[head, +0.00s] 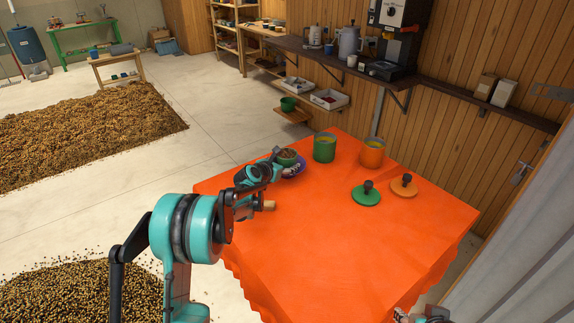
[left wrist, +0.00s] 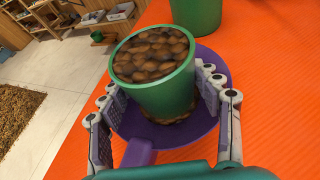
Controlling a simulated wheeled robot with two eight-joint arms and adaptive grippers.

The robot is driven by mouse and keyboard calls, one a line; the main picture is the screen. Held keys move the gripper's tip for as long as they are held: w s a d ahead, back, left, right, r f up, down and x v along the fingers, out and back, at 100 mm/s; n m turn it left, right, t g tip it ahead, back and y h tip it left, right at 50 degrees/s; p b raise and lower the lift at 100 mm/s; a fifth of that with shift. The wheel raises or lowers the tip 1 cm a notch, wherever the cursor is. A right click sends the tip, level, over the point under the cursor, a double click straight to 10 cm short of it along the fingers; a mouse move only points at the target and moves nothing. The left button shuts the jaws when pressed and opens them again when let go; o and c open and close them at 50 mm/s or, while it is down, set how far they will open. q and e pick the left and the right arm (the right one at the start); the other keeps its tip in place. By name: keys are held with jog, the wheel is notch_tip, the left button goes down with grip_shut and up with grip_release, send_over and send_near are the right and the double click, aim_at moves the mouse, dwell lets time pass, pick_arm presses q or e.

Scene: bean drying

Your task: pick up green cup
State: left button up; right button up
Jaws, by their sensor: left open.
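The green cup (left wrist: 165,92), full of brown beans, stands in a purple dish with a handle (left wrist: 140,152). In the head view the cup (head: 287,154) is at the far left of the orange table, partly hidden by my left gripper (head: 276,165). In the left wrist view the open fingers of my left gripper (left wrist: 158,85) lie on both sides of the cup. The right finger is very near the cup wall; I cannot tell if it touches. A small part of my right gripper (head: 424,315) shows at the bottom edge; its jaws are unclear.
A larger green canister (head: 324,149) stands just right of the cup, also at the top of the left wrist view (left wrist: 197,14). Beyond it is an orange canister (head: 371,153). A green lid (head: 366,195) and orange lid (head: 403,187) lie nearby. The orange table's (head: 330,250) front is clear.

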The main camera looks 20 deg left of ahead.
aim_at(292, 151)
pick_arm(q)
jog(key=shift+r, duration=0.1)
jog(key=c, duration=1)
jog(key=shift+r, duration=0.3)
jog(key=r+p, duration=0.1)
jog(key=r, duration=0.3)
jog(key=shift+d, duration=0.2)
jog(key=s+d+r+p, duration=0.1)
jog(key=s+d+r, duration=0.4)
jog(key=d, duration=0.5)
jog(key=shift+s+r+p, duration=0.15)
jog(key=shift+r+p, duration=0.2)
jog(key=shift+r, duration=0.35)
